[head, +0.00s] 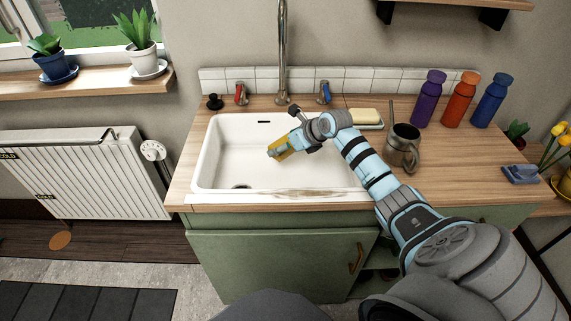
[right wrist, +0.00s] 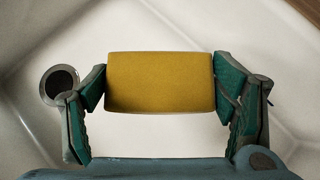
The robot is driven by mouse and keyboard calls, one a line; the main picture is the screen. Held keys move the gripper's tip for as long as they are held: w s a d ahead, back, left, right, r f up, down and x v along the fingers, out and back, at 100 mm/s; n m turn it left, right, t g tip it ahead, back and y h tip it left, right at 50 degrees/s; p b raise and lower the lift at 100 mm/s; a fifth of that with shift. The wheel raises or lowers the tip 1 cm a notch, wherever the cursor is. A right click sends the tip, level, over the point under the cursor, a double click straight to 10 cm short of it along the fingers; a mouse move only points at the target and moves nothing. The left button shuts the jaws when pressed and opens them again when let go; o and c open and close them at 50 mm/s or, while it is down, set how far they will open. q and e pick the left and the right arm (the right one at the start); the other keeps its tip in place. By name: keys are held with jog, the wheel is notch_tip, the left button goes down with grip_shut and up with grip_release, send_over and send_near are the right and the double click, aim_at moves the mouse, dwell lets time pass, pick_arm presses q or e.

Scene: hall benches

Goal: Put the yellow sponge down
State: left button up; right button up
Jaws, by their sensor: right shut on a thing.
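The yellow sponge (head: 279,148) is in my right gripper (head: 287,146), over the white sink basin (head: 225,150). In the right wrist view the sponge (right wrist: 160,82) sits between the two green-padded fingers of the right gripper (right wrist: 160,88), which press on its left and right ends. The white basin floor shows behind it. I cannot tell whether the sponge touches the basin. My left gripper is in neither view.
The drain (right wrist: 60,84) lies left of the sponge. A tap (head: 282,60) rises behind the sink. A soap dish (head: 366,118), a metal mug (head: 402,148) and purple (head: 429,97), orange (head: 460,99) and blue (head: 492,100) bottles stand on the wooden counter to the right.

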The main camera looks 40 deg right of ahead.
aim_at(285, 168)
notch_tip(285, 168, down, 7)
jog(key=shift+r+b, duration=0.15)
jog(key=shift+b, duration=0.55)
jog(key=o, duration=1)
jog(key=shift+s+r, duration=0.2)
jog(key=shift+r, duration=0.15)
jog(key=p+v, duration=0.4)
jog(key=v, duration=0.7)
jog(key=shift+s+r, duration=0.1)
